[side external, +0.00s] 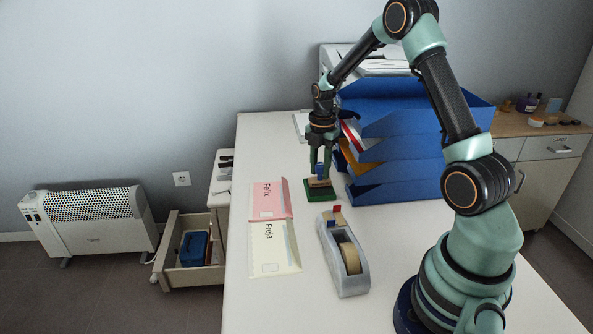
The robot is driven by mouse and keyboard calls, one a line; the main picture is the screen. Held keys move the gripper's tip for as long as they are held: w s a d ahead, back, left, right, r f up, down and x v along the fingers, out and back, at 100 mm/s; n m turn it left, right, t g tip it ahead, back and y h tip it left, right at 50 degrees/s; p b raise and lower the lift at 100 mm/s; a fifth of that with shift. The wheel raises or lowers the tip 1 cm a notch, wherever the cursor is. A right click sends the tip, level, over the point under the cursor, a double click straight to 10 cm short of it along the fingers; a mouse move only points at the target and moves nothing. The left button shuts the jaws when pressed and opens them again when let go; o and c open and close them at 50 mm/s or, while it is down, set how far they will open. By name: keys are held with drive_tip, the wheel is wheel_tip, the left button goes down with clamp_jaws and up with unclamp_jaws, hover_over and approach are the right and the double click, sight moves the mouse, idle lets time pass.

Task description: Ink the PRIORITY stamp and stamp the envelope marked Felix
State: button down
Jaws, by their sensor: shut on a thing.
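My gripper (320,172) is shut on a small stamp (319,183) with a blue handle and a light wooden-looking base. Its marking cannot be read. The stamp is upright at the green ink pad (321,195); I cannot tell whether its face touches the pad. The pink envelope marked Felix (272,208) lies flat on the desk, just left of the pad. A cream envelope marked Freja (274,258) lies in front of it.
A grey tape dispenser (350,282) stands right of the Freja envelope, with small red and blue items at its far end. Blue stacked trays (400,188) rise close right of the pad. The desk (300,306) is clear in front. An open drawer (190,275) sits left.

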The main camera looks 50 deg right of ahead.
drive_tip(key=shift+f, duration=0.45)
idle(1.1)
drive_tip(key=shift+r, duration=3.6)
drive_tip(key=w+a+f, duration=0.1)
drive_tip(key=w+a, duration=1.1)
drive_tip(key=w, duration=0.1)
drive_tip(key=shift+s+a+f, duration=0.1)
drive_tip(key=shift+f, duration=2.8)
drive_tip(key=shift+f, duration=0.55)
drive_tip(key=shift+r, duration=0.1)
